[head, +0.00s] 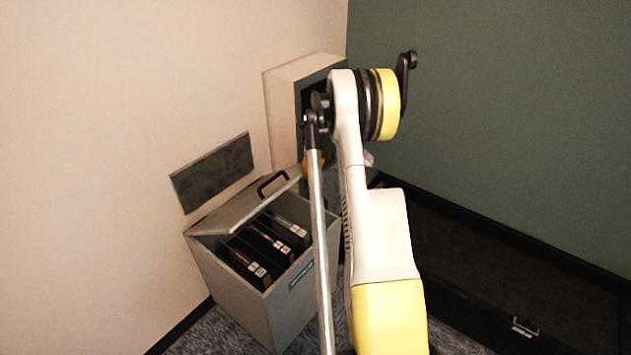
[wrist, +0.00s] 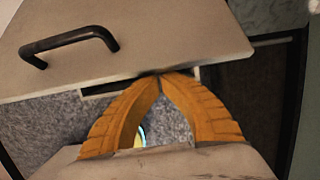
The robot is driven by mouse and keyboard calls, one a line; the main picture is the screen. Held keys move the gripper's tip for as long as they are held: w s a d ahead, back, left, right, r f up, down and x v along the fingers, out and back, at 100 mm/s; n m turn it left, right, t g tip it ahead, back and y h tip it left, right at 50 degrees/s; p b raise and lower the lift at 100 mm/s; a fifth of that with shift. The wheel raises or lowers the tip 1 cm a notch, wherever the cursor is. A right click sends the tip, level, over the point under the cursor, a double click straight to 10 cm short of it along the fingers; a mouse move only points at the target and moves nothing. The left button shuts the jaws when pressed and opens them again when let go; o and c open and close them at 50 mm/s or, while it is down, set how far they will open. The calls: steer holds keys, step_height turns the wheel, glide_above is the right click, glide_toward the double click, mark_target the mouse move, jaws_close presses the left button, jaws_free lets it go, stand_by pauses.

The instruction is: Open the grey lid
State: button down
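The grey lid (head: 243,206) of the grey box (head: 240,298) stands partly raised, tilted up at its back edge side, so the inside shows. Its black handle (head: 272,185) is free of my gripper. In the wrist view the lid (wrist: 130,45) fills the top, with the handle (wrist: 70,42) at upper left. My gripper's orange fingers (wrist: 161,78) are shut, tips together at the lid's edge. I cannot tell whether they touch it or reach under it. In the head view my arm mostly hides the gripper (head: 314,165), at the lid's right end.
Several dark, labelled items (head: 272,238) stand in the box. A pale cabinet (head: 284,108) stands behind it in the corner, partly hidden by my arm. A dark panel (head: 213,172) is at the left wall. A low black unit (head: 470,255) lies along the green wall at right.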

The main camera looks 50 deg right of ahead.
steer(key=w+r, duration=0.2)
steer(key=w+r+p, duration=0.1)
steer(key=w+r, duration=0.1)
steer(key=w+r+p, duration=0.1)
steer(key=w+r, duration=0.1)
steer(key=shift+a+r, duration=0.3)
steer(key=shift+r, duration=0.1)
steer(key=shift+f, duration=0.1)
